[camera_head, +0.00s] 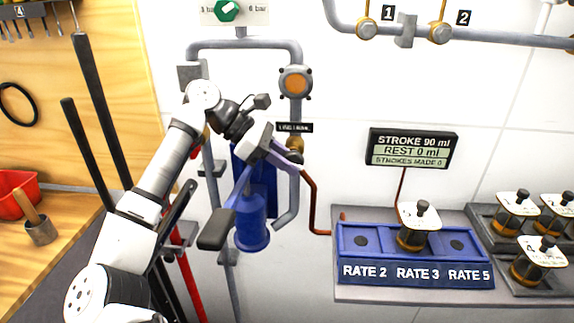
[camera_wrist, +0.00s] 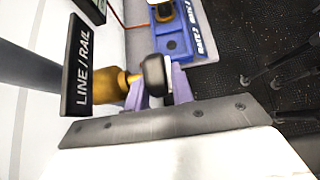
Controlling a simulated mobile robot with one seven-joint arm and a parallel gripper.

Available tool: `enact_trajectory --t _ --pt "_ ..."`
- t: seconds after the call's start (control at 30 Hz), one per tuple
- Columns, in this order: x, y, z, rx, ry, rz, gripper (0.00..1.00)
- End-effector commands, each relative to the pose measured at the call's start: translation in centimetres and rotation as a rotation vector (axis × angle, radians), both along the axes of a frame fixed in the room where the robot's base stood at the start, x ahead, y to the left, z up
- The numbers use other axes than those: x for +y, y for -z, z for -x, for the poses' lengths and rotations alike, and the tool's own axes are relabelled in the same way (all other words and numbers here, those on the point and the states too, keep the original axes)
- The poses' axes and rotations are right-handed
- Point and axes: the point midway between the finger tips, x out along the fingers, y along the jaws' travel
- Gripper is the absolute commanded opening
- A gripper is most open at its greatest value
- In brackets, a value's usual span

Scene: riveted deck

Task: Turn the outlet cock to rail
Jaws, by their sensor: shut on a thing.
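The outlet cock has a brass body (camera_wrist: 122,84) and a dark rounded handle (camera_wrist: 153,74), seen in the wrist view beside a black LINE / RAIL sign (camera_wrist: 82,66). My gripper (camera_wrist: 160,90) is shut on that handle, with one pale purple finger on each side of it. In the head view my gripper (camera_head: 287,158) is just below the small sign (camera_head: 294,128), above and to the right of the blue pump (camera_head: 252,222). The brass body shows there only in part (camera_head: 296,145). I cannot tell which marking the handle points to.
A display (camera_head: 412,148) reads stroke 90 ml, rest 0 ml, strokes made 0. A blue rack (camera_head: 370,272) marked RATE 2, RATE 3 and RATE 5 holds one brass unit (camera_head: 417,228) in its middle place. Several similar units stand at the right. A pump lever (camera_head: 216,229) juts out below my gripper.

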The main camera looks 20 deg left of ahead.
Motion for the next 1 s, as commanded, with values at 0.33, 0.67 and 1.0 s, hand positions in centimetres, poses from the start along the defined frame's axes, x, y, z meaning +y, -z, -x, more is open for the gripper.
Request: enact_trajectory --t 0.33,0.67,1.0 --pt "0.03 -0.1 -0.03 -0.005 -0.003 0.013 0.01" --pt "0.02 -0.06 -0.03 -0.004 -0.002 0.011 0.45" --pt "0.4 -0.28 0.06 -0.003 -0.002 0.01 0.45"
